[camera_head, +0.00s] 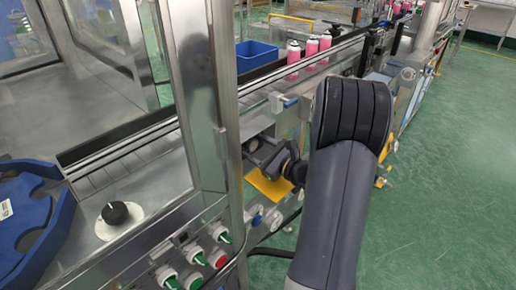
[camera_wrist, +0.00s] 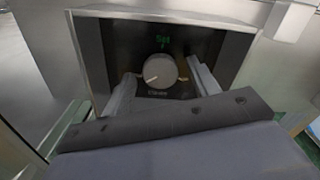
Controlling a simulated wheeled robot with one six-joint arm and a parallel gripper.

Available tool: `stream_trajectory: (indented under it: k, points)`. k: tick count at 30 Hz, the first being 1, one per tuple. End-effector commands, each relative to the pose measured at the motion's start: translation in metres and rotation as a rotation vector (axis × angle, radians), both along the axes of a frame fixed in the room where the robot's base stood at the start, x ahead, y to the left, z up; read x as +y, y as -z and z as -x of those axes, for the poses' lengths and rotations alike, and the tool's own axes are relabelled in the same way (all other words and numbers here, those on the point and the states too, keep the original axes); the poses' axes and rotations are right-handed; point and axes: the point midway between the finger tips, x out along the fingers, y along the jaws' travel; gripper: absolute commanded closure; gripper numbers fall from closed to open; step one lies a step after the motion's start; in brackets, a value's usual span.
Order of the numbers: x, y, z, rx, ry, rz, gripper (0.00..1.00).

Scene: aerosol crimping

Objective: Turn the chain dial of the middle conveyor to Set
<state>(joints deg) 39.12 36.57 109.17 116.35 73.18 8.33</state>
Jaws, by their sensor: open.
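The dial (camera_wrist: 160,71) is a round pale grey knob in a dark recessed panel (camera_wrist: 110,42) in the wrist view. A small green label, which seems to read Set, is above it, and a pale label, too blurred to read surely, is below. A mark on the knob points to the lower left. My gripper (camera_wrist: 162,76) is open, one finger on each side of the knob; whether they touch it I cannot tell. In the head view my gripper (camera_head: 270,160) is at the side of the conveyor (camera_head: 262,105), and the dial cannot be made out.
Several pink cans (camera_head: 311,47) stand on the conveyor beside a blue bin (camera_head: 256,55). A metal post (camera_head: 205,100) stands left of my gripper. A black knob (camera_head: 115,213) and green and red buttons (camera_head: 218,258) are at the near left. Green floor is free at right.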

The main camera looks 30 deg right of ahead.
Motion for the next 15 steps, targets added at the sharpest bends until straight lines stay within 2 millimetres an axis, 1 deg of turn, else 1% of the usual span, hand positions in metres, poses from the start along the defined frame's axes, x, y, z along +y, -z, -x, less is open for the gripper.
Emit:
stream_trajectory:
  k: [7,15]
  points:
    - [0.0001,0.0001,-0.0005,0.000,0.000,0.000,0.44]
    - [0.0001,0.0001,-0.0003,0.000,0.000,0.000,0.66]
